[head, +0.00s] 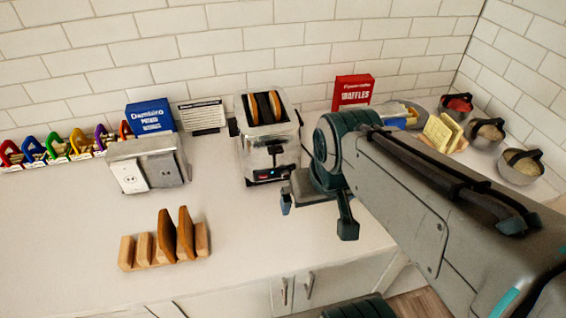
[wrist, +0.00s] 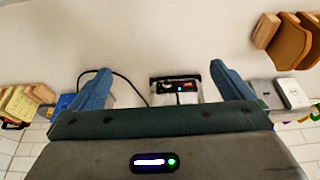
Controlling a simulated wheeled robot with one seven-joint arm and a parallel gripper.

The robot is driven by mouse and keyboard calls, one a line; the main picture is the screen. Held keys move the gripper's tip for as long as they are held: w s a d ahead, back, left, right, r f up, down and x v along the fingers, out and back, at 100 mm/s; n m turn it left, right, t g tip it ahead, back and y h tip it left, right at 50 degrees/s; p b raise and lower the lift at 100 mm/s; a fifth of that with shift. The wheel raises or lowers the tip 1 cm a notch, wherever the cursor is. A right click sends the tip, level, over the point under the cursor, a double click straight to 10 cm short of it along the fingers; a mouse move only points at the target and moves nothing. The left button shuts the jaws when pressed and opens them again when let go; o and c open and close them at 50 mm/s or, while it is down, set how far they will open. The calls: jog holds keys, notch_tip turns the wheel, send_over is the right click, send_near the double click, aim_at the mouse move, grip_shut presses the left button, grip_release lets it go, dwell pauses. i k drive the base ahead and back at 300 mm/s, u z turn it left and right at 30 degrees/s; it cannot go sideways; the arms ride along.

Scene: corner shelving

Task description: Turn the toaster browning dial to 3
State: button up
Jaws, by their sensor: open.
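The silver toaster (head: 268,145) stands on the counter against the tiled wall, with browned bread slices (head: 265,107) in its top slots. A small dark control panel with a red mark is low on its front face. In the wrist view the toaster (wrist: 181,92) shows between my fingers, its panel facing me with a small light. The dial's number cannot be read. My gripper (head: 317,215) is open and empty, in front of and to the right of the toaster in the head view, apart from it. The wrist view also shows my gripper (wrist: 158,82) with fingers spread.
A metal outlet box (head: 150,165) stands left of the toaster, with a blue box (head: 151,116) behind. A wooden rack (head: 165,240) sits at the front left. A red waffle box (head: 353,92) and metal bowls (head: 521,168) are to the right. Counter before the toaster is clear.

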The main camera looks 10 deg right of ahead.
aim_at(285, 175)
jog(key=k, duration=0.5)
jog(key=z, duration=1.85)
jog(key=k, duration=0.85)
jog(key=u, duration=1.75)
jog(key=i, duration=0.5)
jog(key=u, duration=0.05)
